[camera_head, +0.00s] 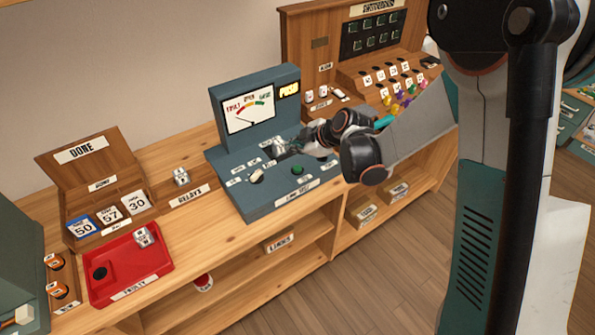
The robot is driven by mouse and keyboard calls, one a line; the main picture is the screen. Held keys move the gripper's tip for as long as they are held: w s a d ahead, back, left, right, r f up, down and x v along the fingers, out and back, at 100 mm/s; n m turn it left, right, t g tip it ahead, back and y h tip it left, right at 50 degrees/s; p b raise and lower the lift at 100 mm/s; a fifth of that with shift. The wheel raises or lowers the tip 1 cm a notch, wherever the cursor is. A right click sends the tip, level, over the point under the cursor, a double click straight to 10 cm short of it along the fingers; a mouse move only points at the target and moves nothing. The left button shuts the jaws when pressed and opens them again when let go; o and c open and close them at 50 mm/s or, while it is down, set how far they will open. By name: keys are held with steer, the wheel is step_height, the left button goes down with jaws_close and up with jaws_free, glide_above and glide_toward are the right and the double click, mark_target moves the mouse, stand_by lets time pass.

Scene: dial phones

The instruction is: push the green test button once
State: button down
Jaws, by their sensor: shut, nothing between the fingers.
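The green test button (298,170) is a small round cap on the sloped top of a blue-grey tester (262,205), near its front right. A silvery block (279,145) stands on the tester behind the button. My gripper (284,156) reaches in from the right, shut and empty. The button is in plain view.
A white-topped knob (256,177) sits left of the button. To the left are a silvery relay (181,176), a wooden box with numbered cards (110,215) and a red tray (130,265) holding another block. A wooden switchboard (345,60) with coloured plugs stands behind my arm.

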mark_target(296, 169)
steer(key=shift+f+b, duration=1.65)
steer(key=shift+f, duration=0.95)
steer(key=shift+f+b, duration=0.4)
steer(key=shift+b, duration=0.05)
steer(key=shift+f+b, duration=0.5)
steer(key=shift+r, duration=0.1)
steer(key=shift+r+p, duration=0.55)
steer(key=shift+r, duration=0.3)
steer(key=shift+r+p, duration=1.55)
steer(key=shift+r, duration=0.95)
